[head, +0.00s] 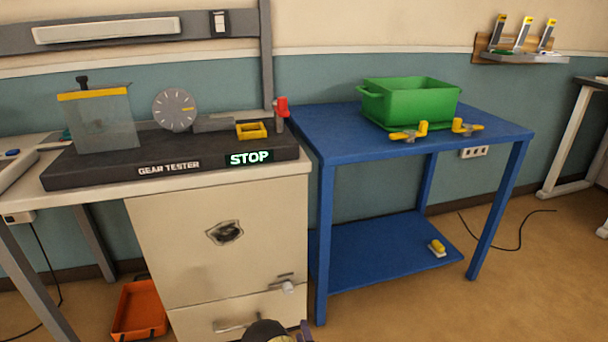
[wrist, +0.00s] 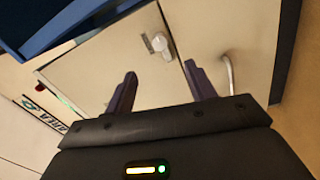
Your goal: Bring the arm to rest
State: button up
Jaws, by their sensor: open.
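My gripper (wrist: 160,88) is open in the wrist view, with its two dark fingers apart and nothing between them. Beyond the fingers is the front of the cream cabinet (wrist: 100,80) with its silver latch and a bar handle. In the head view only a small dark part of my arm (head: 268,331) shows at the bottom edge, in front of the cabinet's lower drawer. The fingertips are hard to make out there.
A gear tester (head: 215,165) with a lit STOP sign stands on the cabinet (head: 155,225). A blue table (head: 335,140) at right bears a green crate (head: 415,105) and yellow clamps. An orange bin (head: 140,310) lies on the floor at left. Open floor (head: 420,305) lies at right.

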jog(key=w+d+r+m+g+h+p, duration=0.1)
jog(key=w+d+r+m+g+h, duration=0.4)
jog(key=r+m, duration=0.35)
jog(key=s+d+r+m+g+p, duration=0.2)
jog(key=d+r+m+g, duration=0.15)
jog(key=r, duration=0.65)
jog(key=s+d+r+m+g+p, duration=0.1)
jog(key=s+d+r+m+g, duration=0.25)
jog(key=s+r, duration=0.7)
jog(key=s+d+r+m+g+p, duration=0.3)
jog(key=s+r, duration=0.4)
jog(key=s, duration=0.7)
notch_tip(320, 180, up, 37)
jog(key=p, duration=3.6)
jog(key=shift+d+r, duration=0.2)
jog(key=shift+d, duration=0.2)
